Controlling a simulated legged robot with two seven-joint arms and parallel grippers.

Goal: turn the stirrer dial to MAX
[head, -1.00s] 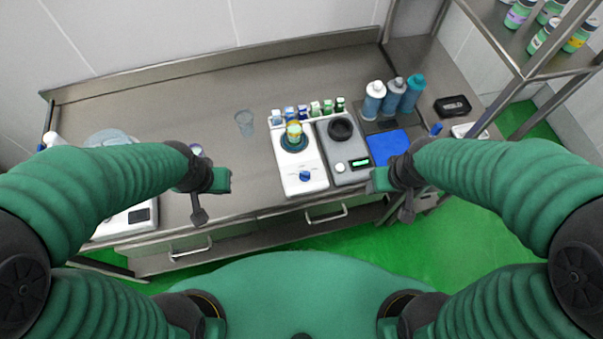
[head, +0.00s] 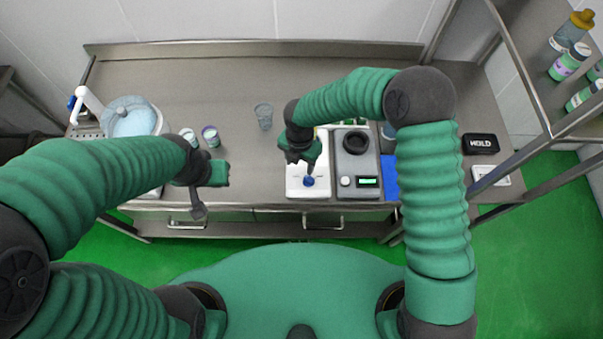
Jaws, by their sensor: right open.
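The stirrer (head: 297,190) is a white box near the front edge of the steel counter. Its blue dial (head: 308,181) is on the front part of its top face; the dial's markings are too small to read. My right gripper (head: 306,168) is open and points down just behind and above the dial; I cannot tell whether it touches it. My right gripper and forearm hide the back of the stirrer and whatever stands on it. My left gripper (head: 218,174) is over the counter's front edge, left of the stirrer; its fingers are not clear enough to judge.
A grey device (head: 356,165) with a round black top and lit display stands right of the stirrer. A blue mat (head: 390,178) lies beyond it, partly hidden. A clear cup (head: 264,116) stands behind left. Two small cups (head: 210,136) and a white machine are left.

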